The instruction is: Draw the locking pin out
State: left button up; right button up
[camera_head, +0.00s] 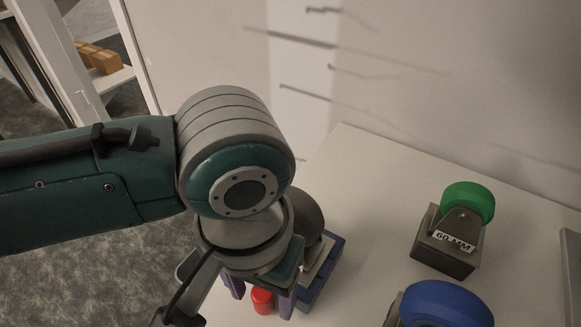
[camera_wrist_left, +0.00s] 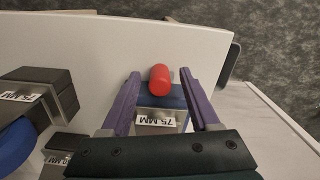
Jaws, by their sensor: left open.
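In the head view the red pin (camera_head: 262,301) sits low, left of the blue block (camera_head: 322,276). My left gripper (camera_wrist_left: 159,75) is open. Its two purple fingers stand on either side of the pin, with a visible gap on each side. A "75 MM" label (camera_wrist_left: 160,121) shows between the fingers. How deep the pin sits in its hole is hidden. My right gripper is not in view.
A green wheel (camera_head: 468,201) on a grey block (camera_head: 443,254) labelled "60 MM" stands at the right on the white bench (camera_head: 375,180). A blue wheel (camera_head: 440,305) is at the bottom. A wall (camera_head: 430,70) rises behind. The bench between is clear.

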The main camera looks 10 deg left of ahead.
pick_arm(q)
grip_shut()
dwell(0.3)
dwell(1.0)
jog(key=s+p, duration=0.1)
jog(key=p, duration=0.1)
jog(key=s+a+p, duration=0.1)
jog(key=s+p, duration=0.1)
jog(key=shift+s+a+r, duration=0.1)
jog(key=shift+s+r, duration=0.1)
jog(key=shift+s, duration=0.1)
jog(key=shift+f, duration=0.15)
